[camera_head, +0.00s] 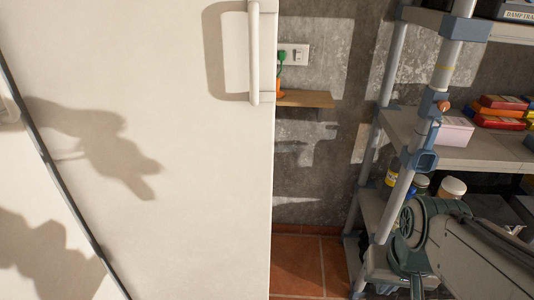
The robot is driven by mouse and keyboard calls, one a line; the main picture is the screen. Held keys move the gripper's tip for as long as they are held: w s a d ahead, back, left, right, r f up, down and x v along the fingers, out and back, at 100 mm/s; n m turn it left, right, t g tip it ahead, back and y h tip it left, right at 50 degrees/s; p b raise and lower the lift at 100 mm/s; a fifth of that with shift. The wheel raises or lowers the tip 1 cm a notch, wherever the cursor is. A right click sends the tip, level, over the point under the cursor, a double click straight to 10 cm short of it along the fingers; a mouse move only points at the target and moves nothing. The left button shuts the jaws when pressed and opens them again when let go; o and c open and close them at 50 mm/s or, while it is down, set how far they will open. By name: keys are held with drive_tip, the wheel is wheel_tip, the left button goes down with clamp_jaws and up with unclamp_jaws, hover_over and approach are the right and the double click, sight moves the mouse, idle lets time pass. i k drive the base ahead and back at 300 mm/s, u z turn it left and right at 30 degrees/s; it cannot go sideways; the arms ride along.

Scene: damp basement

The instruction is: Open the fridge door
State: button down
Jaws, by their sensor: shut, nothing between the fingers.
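The fridge door (180,220) is a broad cream-white panel filling the left half of the head view. Its vertical white bar handle (254,55) is near the door's right edge, at the top of the picture. A thin dark curved line crosses the white surface at the left; I cannot tell whether it is a seam or a gap. My gripper (416,287) is at the lower right, at the end of my dark grey-green arm. It is shut and empty, well below and right of the handle, touching neither door nor handle. Its tips are partly cut off by the lower edge.
A metal rack (398,205) with boxes and jars stands at the right, behind my arm. A small wooden wall shelf (305,99) and a socket (294,54) with a green plug are right of the door. Bare tiled floor (297,265) shows between door and rack.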

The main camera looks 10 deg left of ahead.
sight(156, 118)
drive_tip(key=u, duration=0.4)
drive_tip(key=k, duration=0.5)
drive_tip(key=u, duration=0.7)
drive_tip(key=i, duration=0.65)
drive_tip(key=z, duration=0.7)
drive_tip(key=i, duration=0.5)
drive_tip(key=z, duration=0.6)
